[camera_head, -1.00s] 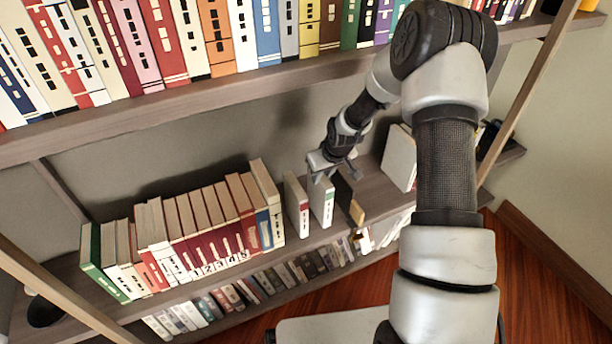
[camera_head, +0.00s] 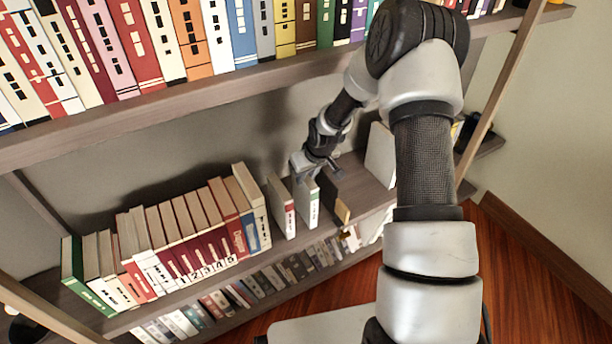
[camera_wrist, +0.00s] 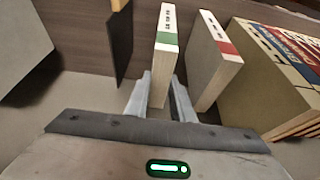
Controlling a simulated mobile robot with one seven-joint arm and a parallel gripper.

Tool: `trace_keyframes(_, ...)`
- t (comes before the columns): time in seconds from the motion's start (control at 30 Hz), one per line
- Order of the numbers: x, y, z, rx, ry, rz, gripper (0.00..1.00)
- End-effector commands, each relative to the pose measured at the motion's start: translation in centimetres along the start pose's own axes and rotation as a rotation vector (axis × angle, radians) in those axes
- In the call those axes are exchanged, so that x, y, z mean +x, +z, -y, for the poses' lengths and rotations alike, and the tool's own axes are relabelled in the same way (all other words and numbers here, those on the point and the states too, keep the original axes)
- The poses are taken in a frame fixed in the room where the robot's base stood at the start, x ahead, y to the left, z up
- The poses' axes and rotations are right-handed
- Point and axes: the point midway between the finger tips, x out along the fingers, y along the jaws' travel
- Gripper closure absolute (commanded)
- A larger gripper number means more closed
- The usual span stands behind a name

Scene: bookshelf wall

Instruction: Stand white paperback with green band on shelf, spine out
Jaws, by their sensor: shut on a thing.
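The white paperback with the green band (camera_head: 313,208) stands upright on the middle shelf, its spine facing out toward the room. In the wrist view its white spine and green band (camera_wrist: 167,40) point away from my gripper. My gripper (camera_head: 305,174) is above its rear part, shut on it. In the wrist view one finger of my gripper (camera_wrist: 160,98) lies along each side of the book. The shelf (camera_head: 363,191) appears under the book; the exact contact at its bottom edge is hard to see.
A white book with a red band (camera_head: 283,212) stands close on the left, beside a long row of books (camera_head: 190,230). A dark book with a tan edge (camera_head: 333,198) stands close on the right. Farther right is a pale upright book (camera_head: 380,155). The upper shelf (camera_head: 200,98) overhangs.

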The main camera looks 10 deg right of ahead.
Motion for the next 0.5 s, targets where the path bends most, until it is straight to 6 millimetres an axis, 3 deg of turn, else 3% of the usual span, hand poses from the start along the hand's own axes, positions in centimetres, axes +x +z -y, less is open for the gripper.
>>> trace_keyframes(0.1,0.18,-0.03,-0.02,0.0,0.001,-0.003,1.0)
trace_keyframes(0.13,0.09,-0.08,-0.03,0.0,0.001,-0.003,0.73)
trace_keyframes(0.23,0.1,-0.05,-0.02,0.0,0.001,-0.002,0.57)
trace_keyframes(0.5,0.15,0.13,0.01,0.0,0.0,0.002,0.57)
